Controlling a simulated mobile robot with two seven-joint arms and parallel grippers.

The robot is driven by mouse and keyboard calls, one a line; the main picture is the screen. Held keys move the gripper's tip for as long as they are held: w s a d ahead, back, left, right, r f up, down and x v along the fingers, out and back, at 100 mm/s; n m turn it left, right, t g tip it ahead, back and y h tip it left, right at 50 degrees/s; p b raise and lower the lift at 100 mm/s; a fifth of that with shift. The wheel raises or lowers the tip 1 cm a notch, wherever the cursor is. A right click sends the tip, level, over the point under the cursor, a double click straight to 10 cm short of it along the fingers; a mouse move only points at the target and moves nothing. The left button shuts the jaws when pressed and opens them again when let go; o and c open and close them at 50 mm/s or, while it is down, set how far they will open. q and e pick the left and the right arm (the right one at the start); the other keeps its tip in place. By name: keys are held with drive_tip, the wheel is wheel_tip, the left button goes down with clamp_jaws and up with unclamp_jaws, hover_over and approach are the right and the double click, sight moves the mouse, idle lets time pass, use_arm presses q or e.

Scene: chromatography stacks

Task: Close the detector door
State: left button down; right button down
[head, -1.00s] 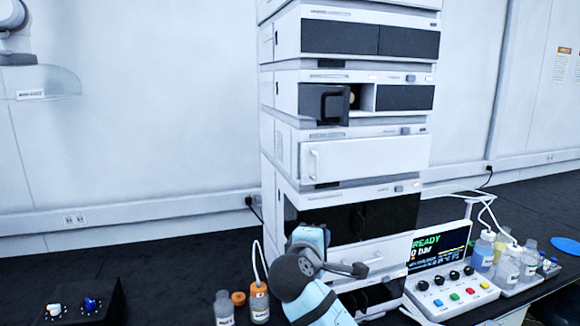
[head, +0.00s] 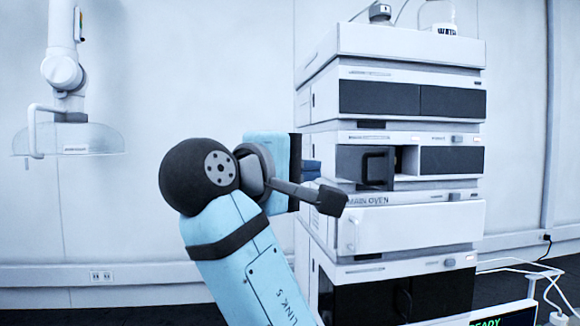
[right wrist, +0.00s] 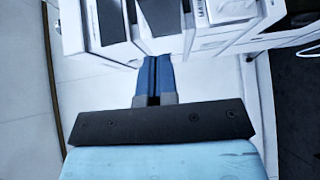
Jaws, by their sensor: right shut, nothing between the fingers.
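The detector door (head: 375,167) is a dark panel with a black loop handle, on the second module below the stack's top tray. It stands open, with a lit opening (head: 410,160) showing to its right. My right gripper (head: 312,170) has blue fingers, shut and empty, just left of the door at about its height. In the head view I cannot tell whether they touch the module's side. In the right wrist view the shut fingers (right wrist: 152,75) point toward the stack, and a dark panel (right wrist: 160,15), likely the door, lies beyond them. My left gripper is out of view.
The column oven (head: 410,225) with a white front and handle sits directly below the detector. A module with dark panels (head: 410,98) sits above it. A clear hood (head: 70,140) on a white arm hangs at left. Wall space between hood and stack is open.

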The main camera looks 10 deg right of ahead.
drive_tip(key=w+d+p, duration=0.1)
drive_tip(key=w+d, duration=0.1)
drive_tip(key=d, duration=0.5)
drive_tip(key=shift+w+f, duration=0.15)
drive_tip(key=shift+w, duration=0.05)
drive_tip(key=shift+d, duration=0.1)
